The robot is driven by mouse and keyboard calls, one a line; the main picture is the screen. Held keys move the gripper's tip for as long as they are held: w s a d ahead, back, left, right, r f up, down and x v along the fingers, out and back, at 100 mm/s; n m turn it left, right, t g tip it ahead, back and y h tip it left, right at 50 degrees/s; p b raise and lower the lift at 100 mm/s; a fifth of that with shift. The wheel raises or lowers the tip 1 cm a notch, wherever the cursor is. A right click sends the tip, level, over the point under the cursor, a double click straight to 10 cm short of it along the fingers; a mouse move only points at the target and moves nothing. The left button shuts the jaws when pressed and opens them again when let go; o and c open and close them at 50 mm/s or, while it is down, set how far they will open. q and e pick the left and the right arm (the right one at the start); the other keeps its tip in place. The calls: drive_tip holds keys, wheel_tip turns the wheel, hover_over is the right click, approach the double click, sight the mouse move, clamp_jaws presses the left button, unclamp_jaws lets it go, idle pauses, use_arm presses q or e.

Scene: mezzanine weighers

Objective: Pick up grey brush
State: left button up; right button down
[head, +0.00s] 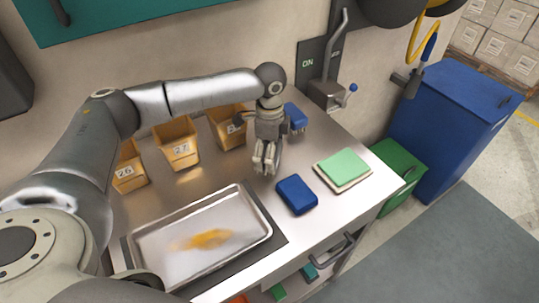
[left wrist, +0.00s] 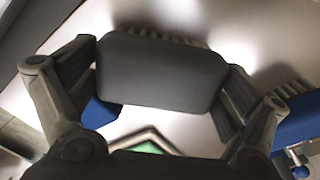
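The grey brush (left wrist: 162,72) fills the middle of the left wrist view, with its bristles showing along the far edge. My left gripper (head: 265,168) points down at the steel worktop. In the left wrist view its two fingers lie against opposite sides of the brush, and I see no clear gap. In the head view the brush is mostly hidden by the gripper, and I cannot tell its height above the worktop. My right gripper is in neither view.
A blue block (head: 296,194) and a green pad (head: 343,168) lie right of the gripper. A blue brush (head: 295,116) is behind it. A metal tray (head: 150,240) is in front left. Yellow bins (head: 177,150) line the wall. A lever box (head: 327,95) stands back right.

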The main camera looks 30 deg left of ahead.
use_arm(q)
drive_tip(key=c, duration=0.4)
drive_tip(key=shift+c, duration=0.2)
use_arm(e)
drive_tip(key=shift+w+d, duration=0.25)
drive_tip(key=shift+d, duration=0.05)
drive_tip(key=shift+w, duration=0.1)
use_arm(q)
drive_tip(key=shift+r, duration=0.5)
wheel_tip(320, 180, up, 2)
drive_tip(key=shift+r+b, duration=0.1)
drive_tip(key=shift+b, duration=0.55)
drive_tip(key=s+d+r, duration=0.1)
drive_tip(key=r, duration=0.1)
drive_tip(key=s+d+r, duration=0.1)
drive_tip(key=s+r, duration=0.1)
drive_tip(key=s+d+r, duration=0.1)
drive_tip(key=r, duration=0.1)
drive_tip(key=shift+s+d+r+b, duration=0.1)
drive_tip(key=shift+s+b, duration=0.05)
drive_tip(key=shift+b, duration=0.2)
drive_tip(key=s+d+r+b, duration=0.1)
drive_tip(key=s+d+r, duration=0.2)
drive_tip(key=s+d, duration=0.2)
drive_tip(key=shift+s+r, duration=0.35)
drive_tip(key=shift+s, duration=0.65)
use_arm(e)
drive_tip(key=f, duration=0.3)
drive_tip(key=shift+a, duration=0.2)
